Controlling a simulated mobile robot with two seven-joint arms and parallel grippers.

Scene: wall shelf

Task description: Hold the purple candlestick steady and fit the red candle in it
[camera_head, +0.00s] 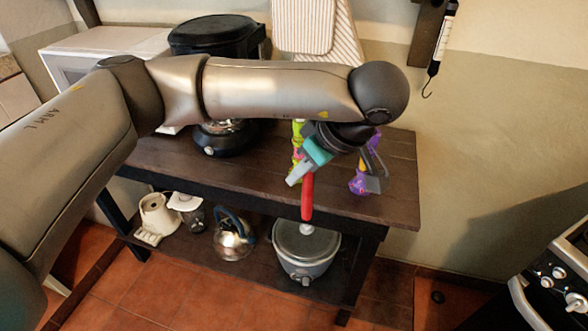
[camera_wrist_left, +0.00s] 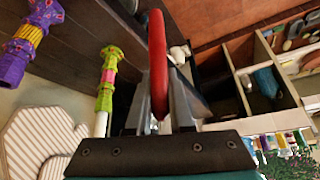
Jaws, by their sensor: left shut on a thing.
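My left gripper (camera_head: 303,172) is above the front part of the dark wooden table top. It is shut on the red candle (camera_head: 307,198), which points down in the head view. In the left wrist view the red candle (camera_wrist_left: 158,60) stands out from between the fingers (camera_wrist_left: 162,112). The purple candlestick (camera_head: 357,184) is on the table to the right of the gripper, apart from the candle and partly covered by a grey part. In the left wrist view the purple candlestick (camera_wrist_left: 12,68), with a yellow middle, is at the upper left.
A green and pink candlestick (camera_head: 297,152) is just behind the left gripper; the left wrist view shows it (camera_wrist_left: 107,75) with a white piece. The table's (camera_head: 400,205) right end is clear. A slow cooker (camera_head: 305,245) and kettle (camera_head: 232,238) are on the lower shelf.

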